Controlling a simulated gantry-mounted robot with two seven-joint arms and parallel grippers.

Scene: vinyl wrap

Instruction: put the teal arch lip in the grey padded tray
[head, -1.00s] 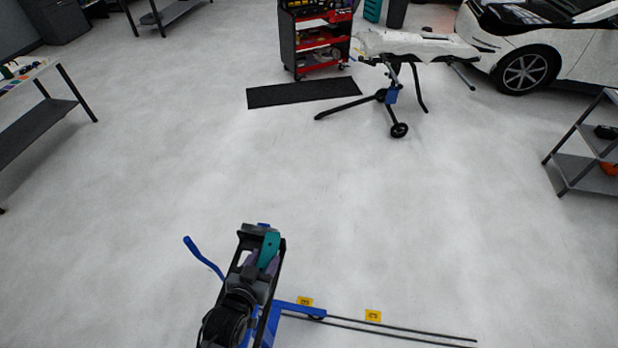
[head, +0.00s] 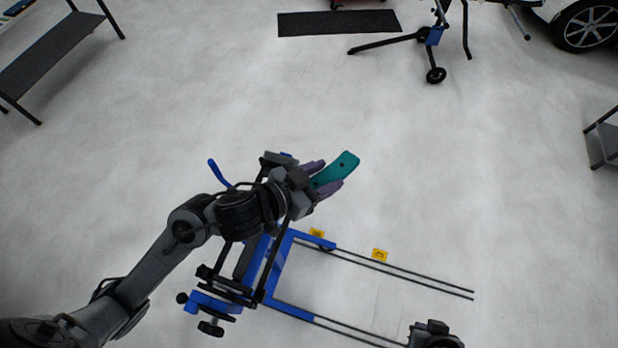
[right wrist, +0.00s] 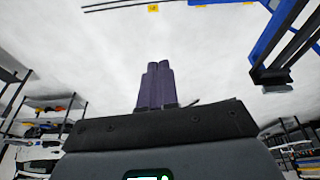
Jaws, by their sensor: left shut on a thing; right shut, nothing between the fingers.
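The teal arch lip (head: 345,164) is a curved teal piece with a dark hole near its far end. My left gripper (head: 328,180) is shut on it, with purple fingers on either side, and holds it above the far end of a blue frame. My right gripper (right wrist: 156,68) is shut and empty in the right wrist view, its purple fingers side by side. Only a dark part of my right arm shows at the bottom edge of the head view. I cannot make out the grey padded tray in either view.
The blue frame (head: 292,312) has thin dark rails and yellow markers (head: 379,255). A dark mat (head: 340,22) and a wheeled stand (head: 432,40) are at the back. Shelves stand at left (head: 58,50) and right (head: 606,140). The pale floor between is open.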

